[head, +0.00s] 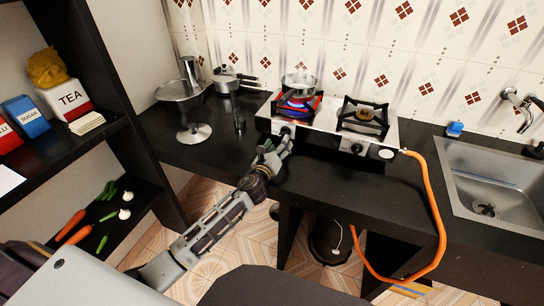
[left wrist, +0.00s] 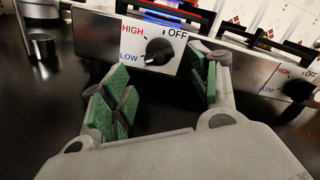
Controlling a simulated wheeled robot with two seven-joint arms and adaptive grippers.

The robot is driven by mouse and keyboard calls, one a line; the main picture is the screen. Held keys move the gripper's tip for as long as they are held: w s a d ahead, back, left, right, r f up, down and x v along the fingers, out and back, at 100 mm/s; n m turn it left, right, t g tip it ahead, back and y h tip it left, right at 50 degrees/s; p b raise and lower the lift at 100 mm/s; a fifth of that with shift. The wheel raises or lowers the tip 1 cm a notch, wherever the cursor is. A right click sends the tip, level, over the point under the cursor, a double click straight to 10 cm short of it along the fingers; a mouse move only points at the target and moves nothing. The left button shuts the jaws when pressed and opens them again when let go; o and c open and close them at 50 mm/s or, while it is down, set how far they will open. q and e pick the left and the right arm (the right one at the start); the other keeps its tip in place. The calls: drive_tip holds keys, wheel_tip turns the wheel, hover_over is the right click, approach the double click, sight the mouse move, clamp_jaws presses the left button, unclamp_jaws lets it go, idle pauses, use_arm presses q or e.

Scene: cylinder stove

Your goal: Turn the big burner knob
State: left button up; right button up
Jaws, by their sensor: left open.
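The stove (head: 325,118) is a silver two-burner unit on the black counter. The left burner shows a blue and red glow under a small pot (head: 299,84). In the left wrist view, a black knob (left wrist: 159,51) sits on a white plate marked HIGH, LOW and OFF. A second black knob (left wrist: 298,90) is at the right edge. My left gripper (head: 280,146) is in front of the stove's left knob. In the left wrist view the gripper (left wrist: 165,88) is open, with green pads on either side of the near knob and apart from it. My right gripper is not in view.
An orange hose (head: 436,205) runs from the stove's right end down past the counter. A steel sink (head: 490,180) is on the right. A metal stand (head: 194,131) and pots stand left of the stove. Shelves (head: 70,140) with tins and vegetables are at far left.

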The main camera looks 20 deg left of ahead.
use_arm(q)
drive_tip(key=shift+s+a, duration=0.1)
drive_tip(key=shift+s, duration=3)
